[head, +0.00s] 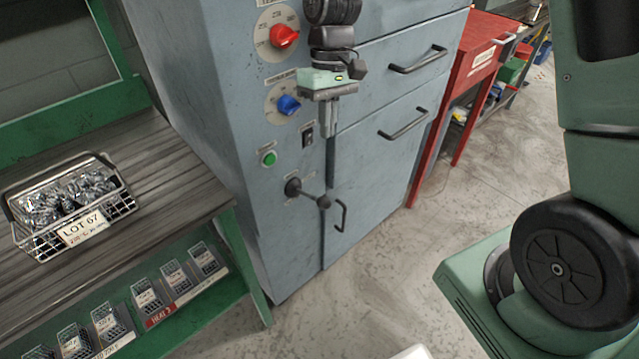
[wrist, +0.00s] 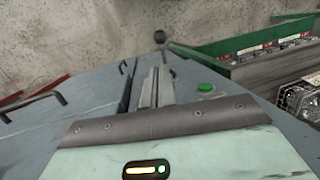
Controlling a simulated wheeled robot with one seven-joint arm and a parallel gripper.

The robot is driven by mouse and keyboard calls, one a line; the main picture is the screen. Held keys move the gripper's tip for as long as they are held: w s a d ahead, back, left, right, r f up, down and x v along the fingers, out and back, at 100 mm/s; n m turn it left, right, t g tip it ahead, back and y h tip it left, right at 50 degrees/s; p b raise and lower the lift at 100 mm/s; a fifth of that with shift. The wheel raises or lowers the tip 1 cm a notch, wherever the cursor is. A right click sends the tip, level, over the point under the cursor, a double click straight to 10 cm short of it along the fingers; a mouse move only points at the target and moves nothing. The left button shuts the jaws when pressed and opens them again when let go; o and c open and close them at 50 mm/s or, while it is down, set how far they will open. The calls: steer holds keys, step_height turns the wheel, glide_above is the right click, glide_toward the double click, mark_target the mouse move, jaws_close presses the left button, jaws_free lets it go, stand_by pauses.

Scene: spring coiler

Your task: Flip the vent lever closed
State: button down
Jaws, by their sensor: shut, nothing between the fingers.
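The vent lever (head: 308,195) is a dark lever on the front of the grey cabinet, below the green button. Its round hub is at the left, and its arm reaches right and slightly down to a dark ball knob. The ball knob (wrist: 160,37) also shows beyond the fingertips in the wrist view; the rest of the lever is hidden there. My gripper (head: 329,132) is in front of the cabinet, above the lever and apart from it, fingers pointing down. In the wrist view the fingers (wrist: 158,75) are shut together with nothing between them.
The grey cabinet (head: 230,130) carries a red knob (head: 284,37), a blue knob (head: 289,104), a black switch (head: 307,134) and a green button (head: 269,158). Drawer handles protrude at right. A green bench (head: 150,170) with a wire basket stands left. Open floor lies right.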

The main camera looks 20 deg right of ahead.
mark_target(325, 197)
steer(key=x, duration=1.4)
steer(key=shift+p, duration=0.4)
